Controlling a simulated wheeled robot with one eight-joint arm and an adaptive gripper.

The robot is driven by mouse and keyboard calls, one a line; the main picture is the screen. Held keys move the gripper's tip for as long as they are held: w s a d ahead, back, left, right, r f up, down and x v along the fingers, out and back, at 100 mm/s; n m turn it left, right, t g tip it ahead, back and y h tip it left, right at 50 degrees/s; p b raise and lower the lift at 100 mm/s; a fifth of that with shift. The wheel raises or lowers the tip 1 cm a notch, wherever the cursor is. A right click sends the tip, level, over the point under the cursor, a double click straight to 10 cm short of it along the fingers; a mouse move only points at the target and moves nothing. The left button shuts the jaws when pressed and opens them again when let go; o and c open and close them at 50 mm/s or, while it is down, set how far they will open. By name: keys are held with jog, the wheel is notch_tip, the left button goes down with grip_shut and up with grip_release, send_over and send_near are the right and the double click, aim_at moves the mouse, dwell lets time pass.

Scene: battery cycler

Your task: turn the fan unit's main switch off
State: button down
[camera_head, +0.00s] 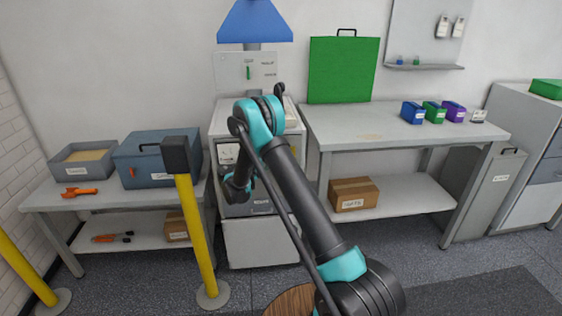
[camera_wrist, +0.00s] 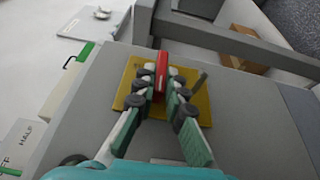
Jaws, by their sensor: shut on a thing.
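The switch is a red handle (camera_wrist: 162,66) on a yellow plate (camera_wrist: 128,80), on a grey face of the unit in the wrist view. My gripper (camera_wrist: 161,80) has its two fingers closed on either side of the red handle, shut on it. The handle runs roughly up and down the wrist picture. In the head view the grey fan unit (camera_head: 259,236) stands between two tables under a blue hood (camera_head: 254,22). My arm covers much of its front there, and the red handle and fingertips are hidden. I cannot read the switch's marks.
A wall panel with a green lever (camera_head: 249,73) is above the unit. A blue-grey box (camera_head: 157,160) stands left, and a yellow post (camera_head: 193,235) is in front. The right table (camera_head: 400,125) holds small coloured bins at its right end.

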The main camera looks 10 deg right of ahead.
jog(key=c, duration=1.6)
grip_release()
jog(key=v, duration=1.2)
jog(key=shift+f, duration=0.1)
